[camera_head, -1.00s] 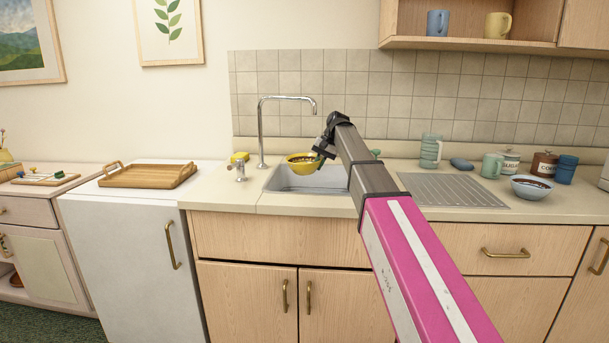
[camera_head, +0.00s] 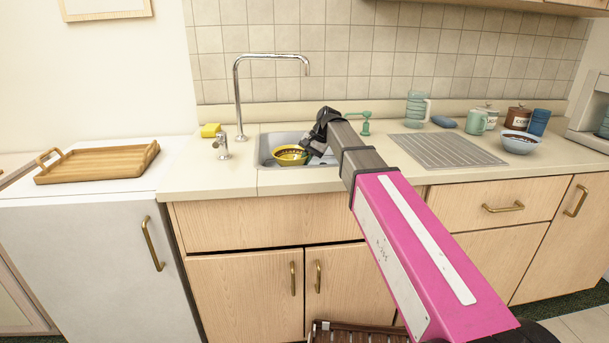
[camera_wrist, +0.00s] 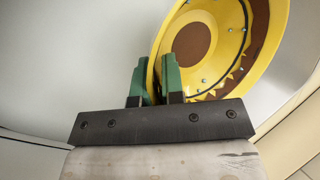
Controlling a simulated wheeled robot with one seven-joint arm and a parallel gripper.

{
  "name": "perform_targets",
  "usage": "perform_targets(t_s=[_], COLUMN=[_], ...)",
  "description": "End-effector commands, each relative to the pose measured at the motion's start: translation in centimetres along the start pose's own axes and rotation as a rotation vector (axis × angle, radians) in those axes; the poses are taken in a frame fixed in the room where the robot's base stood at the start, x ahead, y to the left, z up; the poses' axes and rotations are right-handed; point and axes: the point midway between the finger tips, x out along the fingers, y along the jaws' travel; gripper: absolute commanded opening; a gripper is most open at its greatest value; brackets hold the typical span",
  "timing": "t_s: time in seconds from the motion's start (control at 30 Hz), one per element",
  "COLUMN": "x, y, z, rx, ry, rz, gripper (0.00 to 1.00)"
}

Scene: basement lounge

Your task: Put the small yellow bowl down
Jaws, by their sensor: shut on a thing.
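The small yellow bowl (camera_head: 290,156) is at the sink (camera_head: 266,150) in the head view, seemingly low within the basin. In the wrist view the bowl (camera_wrist: 222,45) shows its inside, with a brown centre, a brown band and small pale dots. My gripper (camera_wrist: 154,82) has green fingers shut on the bowl's rim, one on each side of the wall. In the head view my gripper (camera_head: 309,151) is partly hidden by my own wrist. I cannot tell whether the bowl touches the sink floor.
A tap (camera_head: 240,95) arches over the sink. A yellow sponge (camera_head: 210,130) and a soap dispenser (camera_head: 366,123) stand near it. A ribbed drainboard (camera_head: 447,149) lies to the right, with a bowl (camera_head: 519,145) and mugs beyond. A wooden tray (camera_head: 98,164) is at left.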

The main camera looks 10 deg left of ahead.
Motion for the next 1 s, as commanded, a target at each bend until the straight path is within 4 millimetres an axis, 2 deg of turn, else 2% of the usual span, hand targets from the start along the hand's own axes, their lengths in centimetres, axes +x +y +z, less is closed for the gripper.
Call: perform_targets(t_s=[0.1, 0.27, 0.5, 0.93, 1.0], x=[1.6, 2.6, 5.1, 5.5, 5.5], y=[0.8, 1.3, 2.5, 2.8, 2.8], z=[-0.2, -0.4, -0.9, -1.0, -1.0], rx=[0.0, 0.001, 0.0, -0.001, -0.001], ry=[0.0, -0.001, -0.001, 0.0, 0.0], rz=[-0.001, 0.0, 0.0, -0.001, 0.0], gripper=[0.0, 0.0, 0.0, 0.0, 0.28])
